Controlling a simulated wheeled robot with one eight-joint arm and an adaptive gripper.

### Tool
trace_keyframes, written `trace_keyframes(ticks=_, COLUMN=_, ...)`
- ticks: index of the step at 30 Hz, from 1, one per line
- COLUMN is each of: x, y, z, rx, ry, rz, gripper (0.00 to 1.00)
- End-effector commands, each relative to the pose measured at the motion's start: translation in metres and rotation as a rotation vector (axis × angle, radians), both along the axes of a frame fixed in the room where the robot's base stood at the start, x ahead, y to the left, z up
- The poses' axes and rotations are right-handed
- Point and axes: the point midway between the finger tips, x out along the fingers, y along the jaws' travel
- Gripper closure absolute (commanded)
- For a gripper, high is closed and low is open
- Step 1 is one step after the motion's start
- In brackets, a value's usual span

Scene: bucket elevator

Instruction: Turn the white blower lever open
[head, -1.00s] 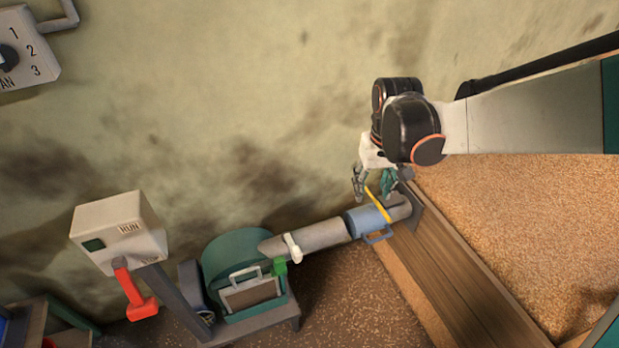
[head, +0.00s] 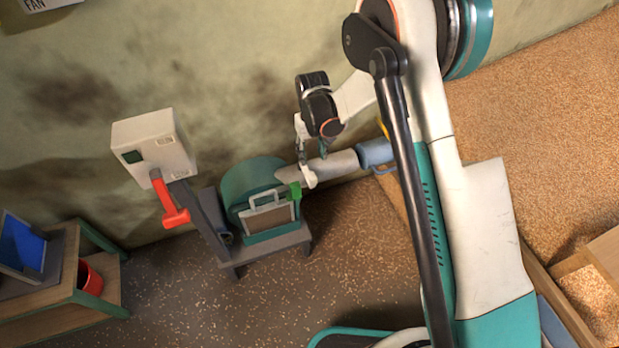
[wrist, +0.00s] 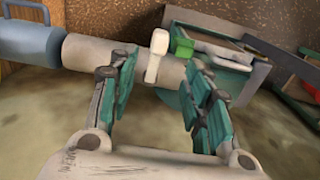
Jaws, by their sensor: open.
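The white lever (head: 308,177) sits across the grey pipe (head: 342,162) beside the green blower housing (head: 240,183). It also shows in the wrist view (wrist: 157,56), as a white band with a rounded head on the pipe. My gripper (head: 311,152) is open just above the pipe at the lever. In the wrist view its fingers (wrist: 158,72) stand apart, one to each side of the lever, with the lever between or just beyond the tips. I cannot tell if they touch it.
The blue sleeve (head: 375,154) with its handle is farther right on the pipe. A switch box (head: 165,135) with a red handle (head: 172,205) stands left of the blower. A shelf (head: 60,285) is at far left. The wall is close behind the pipe.

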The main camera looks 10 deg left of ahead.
Motion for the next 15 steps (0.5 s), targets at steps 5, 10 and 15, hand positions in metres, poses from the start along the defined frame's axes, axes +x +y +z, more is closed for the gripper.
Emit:
trace_keyframes(ticks=5, x=0.0, y=0.0, z=-0.03, rx=0.0, ry=0.0, rz=0.0, gripper=0.55)
trace_keyframes(ticks=10, x=0.0, y=0.0, z=-0.065, rx=0.0, ry=0.0, rz=0.0, gripper=0.55)
trace_keyframes(ticks=15, x=0.0, y=0.0, z=-0.097, rx=0.0, ry=-0.001, rz=0.0, gripper=0.55)
